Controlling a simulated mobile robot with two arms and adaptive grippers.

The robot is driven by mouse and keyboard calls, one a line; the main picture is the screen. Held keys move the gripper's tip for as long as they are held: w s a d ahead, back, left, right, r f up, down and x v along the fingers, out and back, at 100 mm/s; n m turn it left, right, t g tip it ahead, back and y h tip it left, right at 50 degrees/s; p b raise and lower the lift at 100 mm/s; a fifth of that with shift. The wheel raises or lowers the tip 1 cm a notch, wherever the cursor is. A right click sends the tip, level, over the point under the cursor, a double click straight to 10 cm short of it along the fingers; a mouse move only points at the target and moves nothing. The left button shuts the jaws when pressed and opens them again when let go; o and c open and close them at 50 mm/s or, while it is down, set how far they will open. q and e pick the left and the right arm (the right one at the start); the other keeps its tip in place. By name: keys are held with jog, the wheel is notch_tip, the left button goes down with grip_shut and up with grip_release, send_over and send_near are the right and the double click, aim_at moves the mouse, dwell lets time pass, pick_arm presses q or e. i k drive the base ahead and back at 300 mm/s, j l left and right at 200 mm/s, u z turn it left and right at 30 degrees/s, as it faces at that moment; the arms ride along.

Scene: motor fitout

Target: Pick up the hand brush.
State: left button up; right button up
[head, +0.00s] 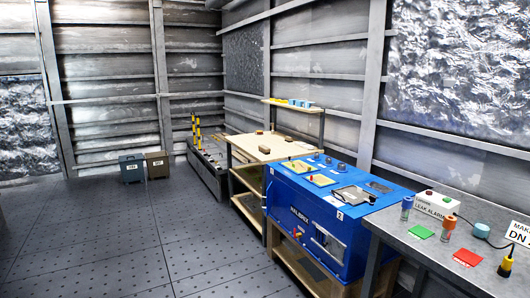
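I cannot make out the hand brush for certain. A small brown block-like item (265,150) lies on the wooden-topped workbench (245,146) in the middle distance, too small to tell what it is. Neither of my grippers shows in the head view.
A blue machine (310,215) stands on a wooden stand before the workbench. At right, a grey table (415,222) carries a leak alarm box (437,205), a green pad (420,232) and a red pad (467,257).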

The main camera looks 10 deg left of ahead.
aim_at(263, 149)
jog(key=i+j+u, duration=0.25)
jog(key=i, duration=0.2)
jog(key=i+j+u, duration=0.1)
jog(key=i+u, duration=0.2)
jog(key=i, duration=0.2)
jog(key=i+j+u, duration=0.2)
jog(key=i, duration=1.9)
jog(key=i+z, duration=0.4)
jog(key=i+j+z, duration=0.2)
jog(key=i+z, duration=0.2)
jog(key=i+j+z, duration=0.65)
jog(key=z, duration=0.15)
